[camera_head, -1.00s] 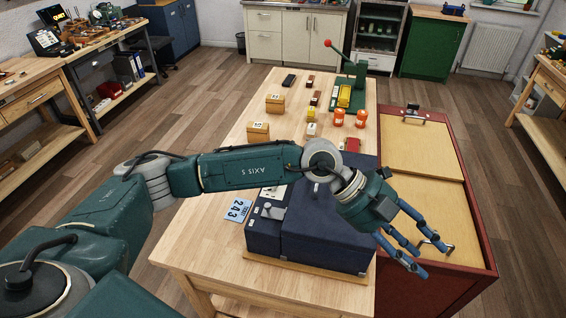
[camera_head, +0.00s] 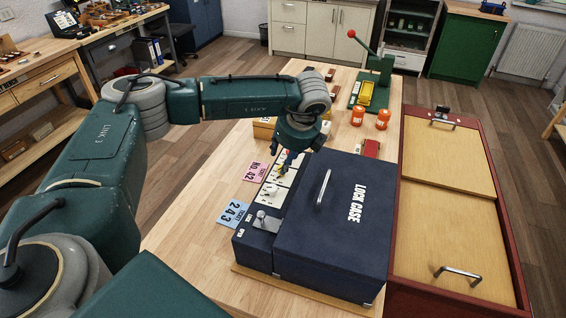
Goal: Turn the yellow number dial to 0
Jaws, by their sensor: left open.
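A small yellow part, which looks like the yellow number dial (camera_head: 284,170), shows on the upper panel. It is mostly hidden, and its number cannot be read. My left gripper (camera_head: 284,157) hangs over the upper end of this strip, fingers pointing down, open and close to the yellow part. I cannot tell whether they touch. My right gripper is not in view.
A white knob (camera_head: 270,191) and a grey lever (camera_head: 263,221) sit lower on the strip. A blue "243" card (camera_head: 234,213) and a pink "No 42" card (camera_head: 256,172) lie beside it. Orange jars (camera_head: 383,119) and a green press (camera_head: 380,70) stand farther back. A red-framed cabinet (camera_head: 455,210) is at right.

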